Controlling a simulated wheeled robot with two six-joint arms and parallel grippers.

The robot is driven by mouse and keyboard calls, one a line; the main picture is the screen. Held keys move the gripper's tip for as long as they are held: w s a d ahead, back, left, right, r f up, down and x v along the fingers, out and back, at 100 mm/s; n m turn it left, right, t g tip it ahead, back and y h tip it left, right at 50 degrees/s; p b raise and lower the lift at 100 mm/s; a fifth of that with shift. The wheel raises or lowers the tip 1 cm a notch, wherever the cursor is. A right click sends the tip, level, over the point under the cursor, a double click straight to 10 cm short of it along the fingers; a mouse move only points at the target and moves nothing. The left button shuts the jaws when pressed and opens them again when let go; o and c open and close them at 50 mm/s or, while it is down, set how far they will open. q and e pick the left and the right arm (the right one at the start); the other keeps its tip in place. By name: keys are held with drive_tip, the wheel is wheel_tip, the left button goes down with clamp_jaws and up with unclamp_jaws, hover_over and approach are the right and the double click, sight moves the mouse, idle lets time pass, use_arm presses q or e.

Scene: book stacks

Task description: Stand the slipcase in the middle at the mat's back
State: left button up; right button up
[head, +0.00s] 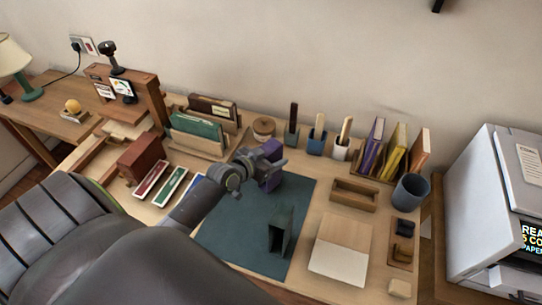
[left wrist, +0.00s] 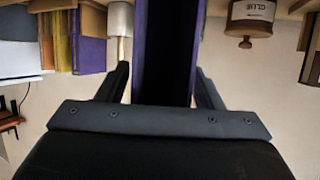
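The purple slipcase (head: 269,176) is at the back edge of the dark green mat (head: 228,232), near its middle. My left gripper (head: 268,163) is at its upper part, with a finger on either side. In the left wrist view the slipcase (left wrist: 146,50) stands between the fingertips (left wrist: 160,75), its dark hollow showing; the fingers look closed on it. Whether its bottom touches the mat is hard to tell. A dark green hollow block (head: 281,234) stands on the mat's front right. My right gripper is not in view.
Behind the mat stand a round wooden jar (head: 264,128) and several small holders. Purple and yellow books (head: 396,148) stand at the back right. A wooden tray (head: 353,194) and a blue-grey cup (head: 410,192) are right of the mat. Green books (head: 197,128) stand at the back left.

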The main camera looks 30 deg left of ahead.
use_arm(q)
drive_tip(key=shift+r, duration=0.2)
drive_tip(key=v, duration=1.2)
drive_tip(key=shift+s+f, duration=0.15)
idle(0.4)
